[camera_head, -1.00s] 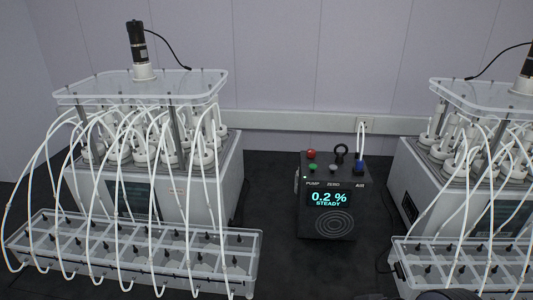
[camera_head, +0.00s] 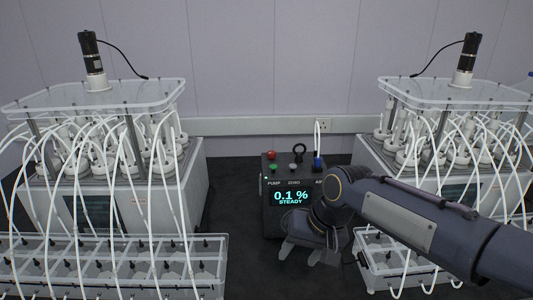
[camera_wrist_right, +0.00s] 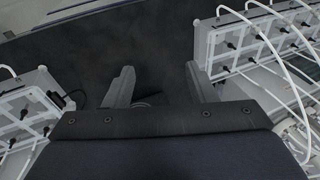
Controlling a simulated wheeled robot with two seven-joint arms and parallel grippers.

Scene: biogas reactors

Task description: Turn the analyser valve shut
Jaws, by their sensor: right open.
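The analyser (camera_head: 271,222) is a black box at the centre of the head view, between two reactor units. Its display reads 0.1 % STEADY. A small blue fitting (camera_head: 318,163) with a white tube rising from it sits at its top right, by the AIR label; I cannot tell its turn position. My right gripper (camera_head: 301,256) is open and empty, pointing down in front of the analyser, and my right arm covers the analyser's lower right part. In the right wrist view the spread fingers (camera_wrist_right: 160,88) hang over dark bench. My left gripper is not in view.
A red button (camera_head: 271,155), a green button (camera_head: 273,169) and a black ring (camera_head: 299,152) are on the analyser's top. Clear trays with white tubes stand at left (camera_head: 222,262) and right (camera_head: 372,275). Dark bench is free between them.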

